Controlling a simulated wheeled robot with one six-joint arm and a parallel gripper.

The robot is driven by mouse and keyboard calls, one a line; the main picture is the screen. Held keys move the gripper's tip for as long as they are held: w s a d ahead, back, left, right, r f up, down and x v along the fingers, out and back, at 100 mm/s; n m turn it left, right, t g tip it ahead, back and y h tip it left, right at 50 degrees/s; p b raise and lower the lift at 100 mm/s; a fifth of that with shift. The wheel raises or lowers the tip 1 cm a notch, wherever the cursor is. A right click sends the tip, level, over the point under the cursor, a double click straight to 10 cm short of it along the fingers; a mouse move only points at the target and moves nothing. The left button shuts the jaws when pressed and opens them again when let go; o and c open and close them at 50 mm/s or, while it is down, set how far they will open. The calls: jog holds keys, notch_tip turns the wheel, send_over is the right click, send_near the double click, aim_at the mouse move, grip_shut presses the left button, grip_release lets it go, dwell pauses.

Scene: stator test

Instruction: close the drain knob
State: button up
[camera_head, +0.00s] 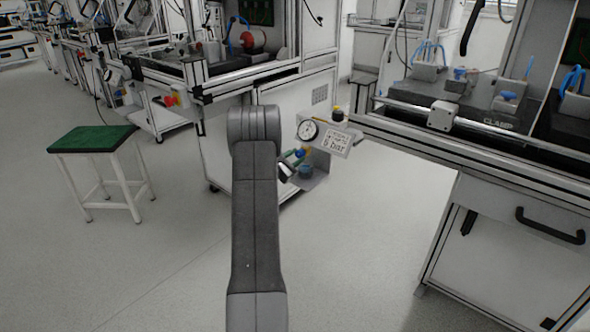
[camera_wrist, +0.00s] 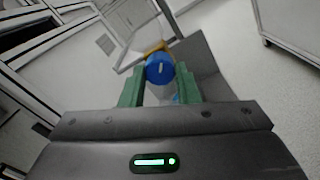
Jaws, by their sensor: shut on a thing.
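The blue round drain knob (camera_wrist: 158,68) sits between my green fingertips in the wrist view, with a short pale mark upright on its face. My gripper (camera_wrist: 158,82) is shut on the knob. In the head view the knob (camera_head: 299,153) shows small beside the air unit, and my dark arm hides most of my gripper. A yellow part (camera_wrist: 154,48) shows just behind the knob in the wrist view. A blue bowl-like part (camera_head: 306,171) sits below it in the head view.
A round gauge (camera_head: 307,130) and a white sign reading "6 bar" (camera_head: 338,141) are just above the knob. A black-and-yellow knob (camera_head: 338,113) stands behind. A workbench (camera_head: 480,160) is at right, a green-topped stool (camera_head: 93,139) at left. The floor between is clear.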

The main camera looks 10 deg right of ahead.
jog(key=m+b, duration=0.3)
jog(key=shift+f, duration=0.25)
jog(key=shift+r+m+b, duration=0.1)
jog(key=shift+m+b, duration=0.7)
jog(key=shift+m, duration=0.1)
jog(key=shift+r+m, duration=0.15)
jog(key=shift+m, duration=2.55)
jog(key=o, duration=1)
jog(key=shift+c, duration=0.2)
